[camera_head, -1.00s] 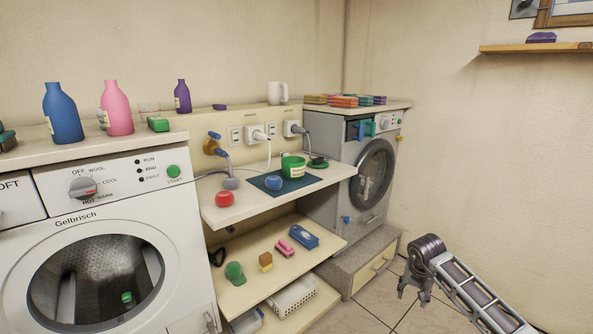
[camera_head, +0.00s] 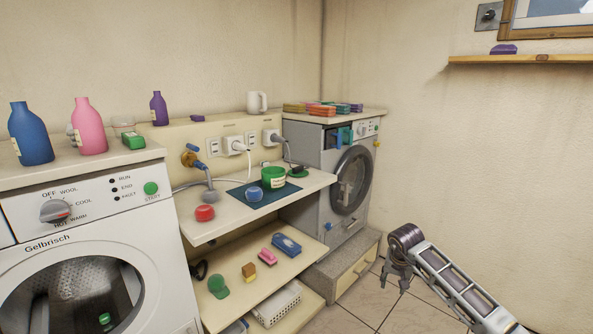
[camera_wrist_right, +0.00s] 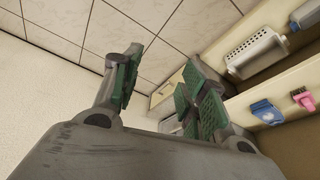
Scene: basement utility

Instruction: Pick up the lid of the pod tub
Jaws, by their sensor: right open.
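My right gripper (camera_head: 394,284) is open and empty, low over the floor, right of the shelf unit and well away from the tub. In the right wrist view its green-padded fingers (camera_wrist_right: 160,92) are spread with nothing between them. My left gripper is not in view.
A blue ball-like item (camera_head: 254,195) sits beside the tub and a red one (camera_head: 205,213) nearer the shelf's left end. Plugs and a white cord (camera_head: 246,157) hang behind. A lower shelf (camera_head: 238,300) holds brushes and a sponge.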

